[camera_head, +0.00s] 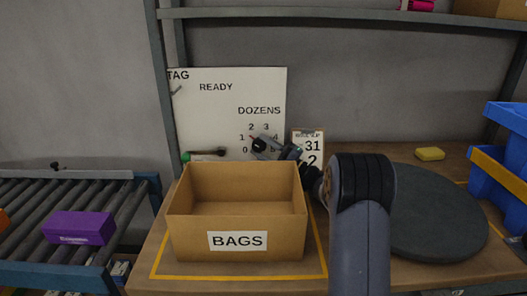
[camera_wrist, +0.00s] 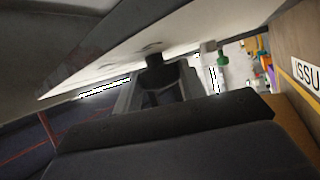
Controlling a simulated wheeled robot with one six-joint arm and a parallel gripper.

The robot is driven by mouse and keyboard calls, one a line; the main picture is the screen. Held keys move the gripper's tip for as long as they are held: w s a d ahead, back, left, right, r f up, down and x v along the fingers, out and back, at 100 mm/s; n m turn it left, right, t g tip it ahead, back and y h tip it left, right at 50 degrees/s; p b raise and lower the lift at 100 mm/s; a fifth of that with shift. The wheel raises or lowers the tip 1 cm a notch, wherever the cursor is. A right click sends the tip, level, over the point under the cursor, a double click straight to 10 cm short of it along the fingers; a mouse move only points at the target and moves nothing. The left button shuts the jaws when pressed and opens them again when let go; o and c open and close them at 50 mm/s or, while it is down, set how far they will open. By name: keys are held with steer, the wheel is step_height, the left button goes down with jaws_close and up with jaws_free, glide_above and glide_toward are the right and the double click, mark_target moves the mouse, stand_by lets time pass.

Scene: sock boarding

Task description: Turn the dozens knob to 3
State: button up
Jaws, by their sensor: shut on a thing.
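The dozens knob (camera_head: 258,145) is a dark knob on the white panel (camera_head: 205,115), under the word DOZENS, with the numbers 0 to 5 around it. A small reddish mark shows at its upper left, but I cannot tell exactly which number it points to. My gripper (camera_head: 268,148) reaches in from the right and is shut on the knob, partly hiding it and the numbers on the right. In the wrist view the dark knob (camera_wrist: 160,82) sits between my two fingers, close against the panel (camera_wrist: 130,60).
An open cardboard box (camera_head: 237,241) marked BAGS stands in front of the panel. A slip board (camera_head: 311,143) stands right of the knob. A dark round disc (camera_head: 435,215), a yellow block (camera_head: 430,154) and blue bins (camera_head: 508,150) are at right. A roller conveyor with a purple box (camera_head: 78,228) is at left.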

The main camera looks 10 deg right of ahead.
steer(key=o, duration=1)
steer(key=shift+c, duration=0.2)
steer(key=shift+r, duration=0.1)
